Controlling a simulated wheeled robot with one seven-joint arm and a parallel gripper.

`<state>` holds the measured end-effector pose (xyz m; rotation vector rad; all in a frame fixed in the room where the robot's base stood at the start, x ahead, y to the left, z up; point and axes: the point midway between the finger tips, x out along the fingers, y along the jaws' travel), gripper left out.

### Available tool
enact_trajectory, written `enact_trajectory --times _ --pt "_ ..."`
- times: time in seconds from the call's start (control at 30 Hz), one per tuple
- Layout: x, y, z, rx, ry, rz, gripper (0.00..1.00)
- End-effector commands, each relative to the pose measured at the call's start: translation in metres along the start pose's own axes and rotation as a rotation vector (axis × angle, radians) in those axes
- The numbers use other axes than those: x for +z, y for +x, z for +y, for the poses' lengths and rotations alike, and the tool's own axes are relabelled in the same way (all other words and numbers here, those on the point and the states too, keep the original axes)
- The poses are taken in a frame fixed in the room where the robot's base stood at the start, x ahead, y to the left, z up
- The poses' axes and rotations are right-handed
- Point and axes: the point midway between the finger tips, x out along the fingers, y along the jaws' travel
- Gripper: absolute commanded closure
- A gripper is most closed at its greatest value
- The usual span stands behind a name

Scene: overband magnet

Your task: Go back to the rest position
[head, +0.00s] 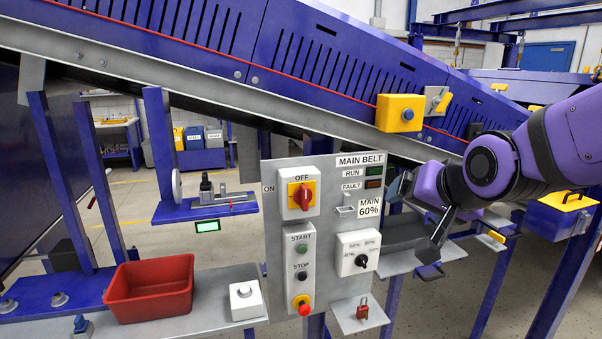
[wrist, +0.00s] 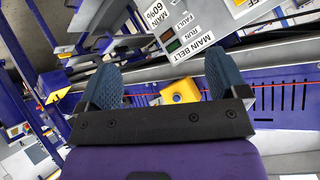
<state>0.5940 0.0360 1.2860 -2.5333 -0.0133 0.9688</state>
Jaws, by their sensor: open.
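My gripper (head: 417,213) is in the head view, just right of the grey MAIN BELT control panel (head: 276,240), with its arm coming in from the right. In the wrist view its two blue ribbed fingers (wrist: 160,78) stand wide apart with nothing held between them. A yellow box (wrist: 180,90) shows beyond the fingers, apart from them.
The sloping blue conveyor (head: 340,70) runs above the panel, with a yellow box (head: 399,113) on its side. A red bin (head: 150,289) and a white button box (head: 245,300) stand on the left bench. A red padlock (head: 362,309) is on a small shelf below the panel.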

Motion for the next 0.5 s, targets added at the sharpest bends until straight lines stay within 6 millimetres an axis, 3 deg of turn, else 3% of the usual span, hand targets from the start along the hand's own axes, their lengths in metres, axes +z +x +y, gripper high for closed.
enact_trajectory --times 0.3,0.5 --pt "0.019 -0.104 0.071 0.179 -0.253 -0.215 0.08" --pt "0.038 -0.148 0.099 0.224 -0.337 -0.334 0.08"
